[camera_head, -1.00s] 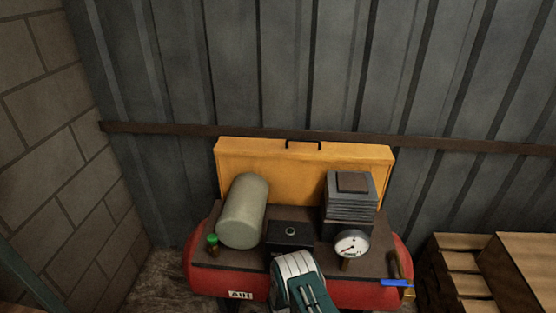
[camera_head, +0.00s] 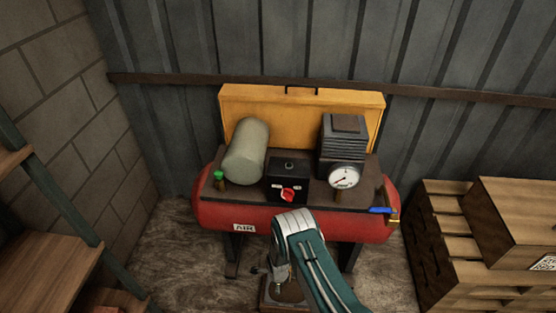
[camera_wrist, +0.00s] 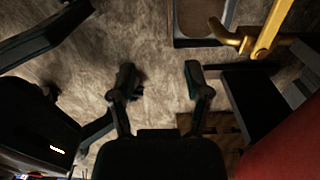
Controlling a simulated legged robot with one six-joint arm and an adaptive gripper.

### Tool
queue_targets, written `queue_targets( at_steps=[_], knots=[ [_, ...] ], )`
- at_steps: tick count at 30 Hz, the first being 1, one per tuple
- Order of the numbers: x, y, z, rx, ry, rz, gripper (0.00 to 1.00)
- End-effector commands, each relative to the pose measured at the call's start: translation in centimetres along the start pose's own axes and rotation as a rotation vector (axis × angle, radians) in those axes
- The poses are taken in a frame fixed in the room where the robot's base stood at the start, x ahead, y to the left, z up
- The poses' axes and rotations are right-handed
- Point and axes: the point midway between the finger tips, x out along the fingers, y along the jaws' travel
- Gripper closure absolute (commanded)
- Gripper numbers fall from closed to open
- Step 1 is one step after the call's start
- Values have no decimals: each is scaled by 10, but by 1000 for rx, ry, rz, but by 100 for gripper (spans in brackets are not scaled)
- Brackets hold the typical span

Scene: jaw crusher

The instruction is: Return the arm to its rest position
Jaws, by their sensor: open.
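My arm (camera_head: 318,262), teal and white, rises from the bottom of the head view in front of the air compressor. Its bent joint overlaps the front of the red tank (camera_head: 375,230). In the wrist view my gripper (camera_wrist: 160,84) is open. Its two dark fingers are apart, with only the brown floor between them. In the head view the arm and its links cover part of the area below the tank, and the fingers cannot be made out clearly there.
The compressor carries a black box with a red knob (camera_head: 288,195), a gauge (camera_head: 344,177) and a blue-handled valve (camera_head: 381,211). Wooden crates (camera_head: 470,260) stand right, wooden shelves (camera_head: 50,260) left. A tray (camera_wrist: 178,42) and yellow fitting (camera_wrist: 262,42) show in the wrist view.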

Motion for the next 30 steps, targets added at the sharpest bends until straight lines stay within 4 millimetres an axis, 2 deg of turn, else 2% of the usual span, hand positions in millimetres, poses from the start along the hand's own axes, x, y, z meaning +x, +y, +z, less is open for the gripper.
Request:
queue_targets(
  at_steps=[10, 17, 20, 23, 30],
  knots=[
    [-43, -25, 4, -69, -9, -21, 37],
    [-90, -49, 6, -145, -16, -44, 37],
    [-120, -61, 6, -190, -19, -59, 37],
    [-160, -75, 5, -251, -22, -80, 37],
    [-270, -97, -7, -429, -19, -134, 37]
  ],
)
